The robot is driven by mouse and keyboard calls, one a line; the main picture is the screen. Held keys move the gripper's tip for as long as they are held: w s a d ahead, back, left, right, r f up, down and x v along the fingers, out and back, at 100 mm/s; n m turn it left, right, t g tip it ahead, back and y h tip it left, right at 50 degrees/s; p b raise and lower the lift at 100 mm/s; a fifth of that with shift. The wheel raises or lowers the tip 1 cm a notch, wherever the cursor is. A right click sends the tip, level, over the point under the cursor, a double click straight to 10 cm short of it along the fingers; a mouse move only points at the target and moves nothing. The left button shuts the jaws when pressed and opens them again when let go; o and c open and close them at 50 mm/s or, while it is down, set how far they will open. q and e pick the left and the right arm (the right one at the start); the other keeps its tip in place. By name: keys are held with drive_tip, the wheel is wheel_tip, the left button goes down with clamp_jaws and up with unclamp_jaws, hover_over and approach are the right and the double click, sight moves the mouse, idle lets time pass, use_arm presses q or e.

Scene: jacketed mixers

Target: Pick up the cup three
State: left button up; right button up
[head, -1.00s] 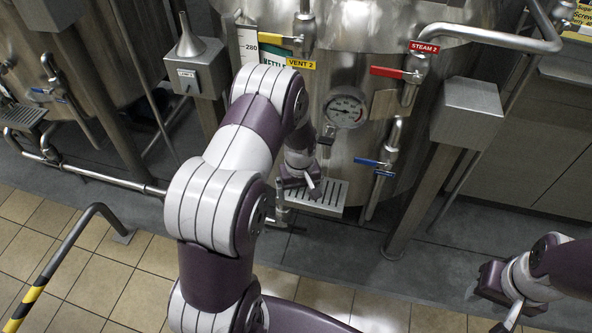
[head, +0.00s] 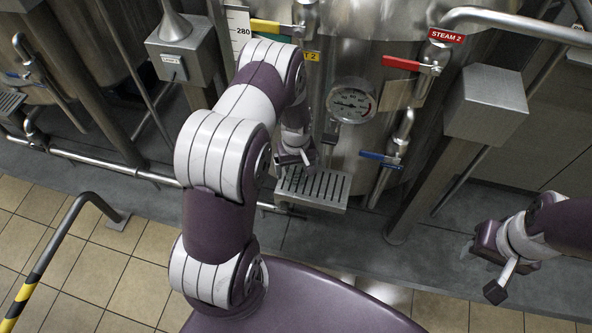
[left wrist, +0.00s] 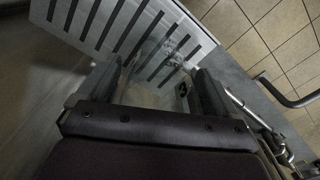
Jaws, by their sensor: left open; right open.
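In the left wrist view a pale, see-through shape (left wrist: 152,82) that may be a clear cup shows between the fingers, over the slotted drip tray. My left gripper (left wrist: 158,92) is open, one finger on each side of that shape; I cannot tell whether they touch it. In the head view my left gripper (head: 290,160) points down at the back left of the drip tray (head: 335,200), below the kettle, and hides what is under it.
The kettle carries a gauge (head: 351,101), a red-handled steam valve (head: 410,64) and a blue-handled valve (head: 382,158) beside the tray. A grey box on a post (head: 486,105) stands right. A striped rail (head: 40,255) is at left. Tiled floor lies in front.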

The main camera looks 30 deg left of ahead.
use_arm(q)
drive_tip(key=shift+f, duration=0.45)
drive_tip(key=c, duration=1)
drive_tip(key=shift+r, duration=0.1)
drive_tip(key=shift+c, duration=0.2)
